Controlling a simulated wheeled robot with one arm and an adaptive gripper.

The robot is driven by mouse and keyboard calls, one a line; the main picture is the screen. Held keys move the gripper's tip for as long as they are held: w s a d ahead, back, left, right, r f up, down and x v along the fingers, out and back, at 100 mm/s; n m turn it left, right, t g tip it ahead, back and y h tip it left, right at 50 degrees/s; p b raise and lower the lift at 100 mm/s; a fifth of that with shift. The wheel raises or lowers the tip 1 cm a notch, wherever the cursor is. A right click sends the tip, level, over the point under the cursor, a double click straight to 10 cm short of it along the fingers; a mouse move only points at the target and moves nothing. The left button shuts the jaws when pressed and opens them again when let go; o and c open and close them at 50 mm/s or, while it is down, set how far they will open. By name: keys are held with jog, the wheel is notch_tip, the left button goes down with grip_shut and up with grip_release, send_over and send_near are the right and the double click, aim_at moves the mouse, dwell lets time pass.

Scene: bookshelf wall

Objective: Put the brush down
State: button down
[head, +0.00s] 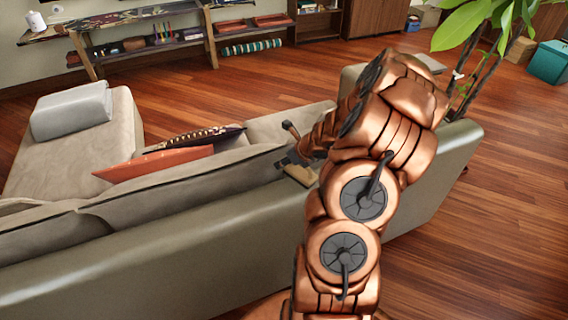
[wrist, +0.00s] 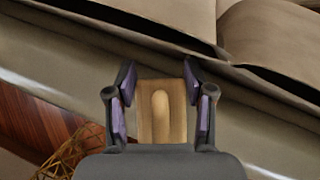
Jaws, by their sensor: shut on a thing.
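The brush shows in the wrist view as a light wooden block (wrist: 146,122) with a rounded raised piece along its middle. It sits between the purple-lined fingers of my gripper (wrist: 158,88), which is shut on it. Its bristles cannot be made out. In the head view my gripper (head: 288,156) is over the back of the grey-beige sofa (head: 200,250), partly hidden by my arm. A small tan part of the brush (head: 301,174) shows below it. I cannot tell whether the brush touches the sofa.
Orange (head: 155,163) and dark patterned cushions (head: 196,138) lean on the sofa. A folded grey blanket (head: 71,110) lies on its chaise. Low shelves (head: 150,48) line the back wall. A potted plant (head: 470,30) stands at the right. Wooden floor (head: 500,215) is clear on the right.

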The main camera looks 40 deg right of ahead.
jog(key=shift+s+d+f+b, duration=0.1)
jog(key=shift+f+b, duration=0.5)
jog(key=shift+b, duration=0.05)
jog(key=shift+s+d+f+b, duration=0.1)
jog(key=shift+f+b, duration=0.5)
jog(key=shift+w+f+b, duration=0.1)
jog(key=shift+f+b, duration=0.5)
jog(key=shift+b, duration=0.05)
jog(key=shift+f, duration=0.1)
jog(key=shift+c, duration=2.1)
grip_release()
